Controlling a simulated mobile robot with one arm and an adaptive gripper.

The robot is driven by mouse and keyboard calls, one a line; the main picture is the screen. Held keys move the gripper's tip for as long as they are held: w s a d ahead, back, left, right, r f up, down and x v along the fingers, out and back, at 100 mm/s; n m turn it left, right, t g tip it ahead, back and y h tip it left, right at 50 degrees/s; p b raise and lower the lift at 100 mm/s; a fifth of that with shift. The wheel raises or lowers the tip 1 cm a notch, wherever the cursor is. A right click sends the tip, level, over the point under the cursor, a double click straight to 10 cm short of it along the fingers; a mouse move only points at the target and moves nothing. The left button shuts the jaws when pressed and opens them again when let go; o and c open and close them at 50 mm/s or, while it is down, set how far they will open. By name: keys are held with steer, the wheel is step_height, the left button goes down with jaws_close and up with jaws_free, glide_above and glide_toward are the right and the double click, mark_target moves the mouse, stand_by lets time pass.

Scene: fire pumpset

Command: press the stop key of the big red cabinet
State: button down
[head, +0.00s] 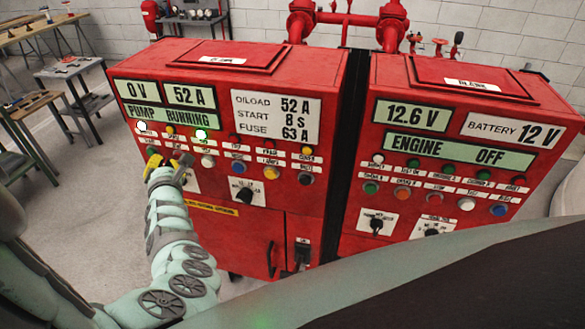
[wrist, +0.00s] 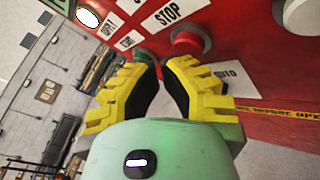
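The red cabinet (head: 235,125) on the left has displays reading "PUMP RUNNING", "0 V" and "52 A". In the wrist view, a round red key (wrist: 190,40) sits beside a white "STOP" label (wrist: 168,12). A green key (wrist: 146,56) is to its left. My gripper (head: 168,162) is in front of the cabinet's lower left keys and hides part of that row in the head view. Its yellow fingers (wrist: 163,72) are apart with nothing between them. The right fingertip lies just below the red key in the picture; I cannot tell whether they touch.
A second red cabinet (head: 455,150) reading "ENGINE OFF" stands to the right, across a narrow dark gap. Several other keys and lamps surround the row, including a yellow key (head: 271,172). Work tables (head: 75,75) stand at the left. Red pipes (head: 345,18) rise behind.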

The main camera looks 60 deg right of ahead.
steer(key=shift+w+d+b, duration=0.1)
steer(key=shift+d+b, duration=0.3)
steer(key=shift+b, duration=0.1)
stand_by(0.5)
steer(key=shift+a, duration=0.15)
steer(key=shift+s+a+p, duration=0.25)
steer(key=shift+a+p, duration=0.35)
steer(key=shift+p, duration=0.1)
steer(key=a+p, duration=0.1)
steer(key=s+a+p, duration=0.1)
steer(key=a, duration=0.1)
steer(key=a+p, duration=0.1)
steer(key=shift+s+a, duration=0.35)
steer(key=shift+a, duration=0.05)
